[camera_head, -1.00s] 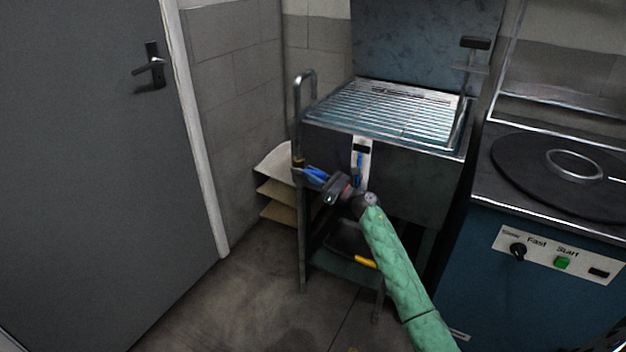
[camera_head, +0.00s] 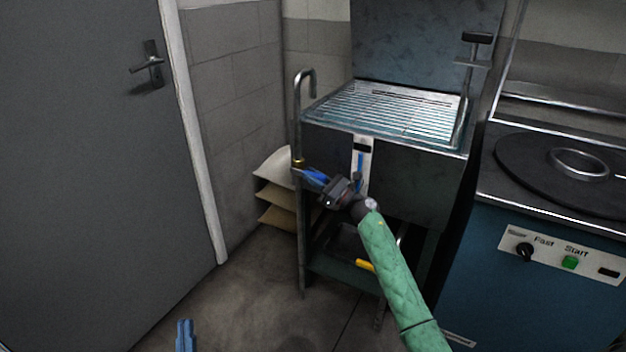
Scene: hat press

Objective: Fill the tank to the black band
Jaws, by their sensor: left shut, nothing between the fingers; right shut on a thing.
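The tank (camera_head: 400,178) is a dark metal box with a wire rack on top. A white gauge strip (camera_head: 365,141) on its front carries the black band (camera_head: 362,147), with a blue column (camera_head: 360,172) showing below the band. A bent metal pipe (camera_head: 297,115) rises at the tank's left corner, with a small brass fitting (camera_head: 298,162) low on it. My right gripper (camera_head: 305,174) is shut at the tap by this fitting; its fingers hide the handle. No water stream can be made out. My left gripper (camera_head: 184,325) is shut and empty at the bottom edge.
A blue machine (camera_head: 480,270) with a round black plate and a control panel stands at the right. Stacked tan sheets (camera_head: 276,190) sit left of the tank. A grey door (camera_head: 90,200) fills the left side. The floor between is clear.

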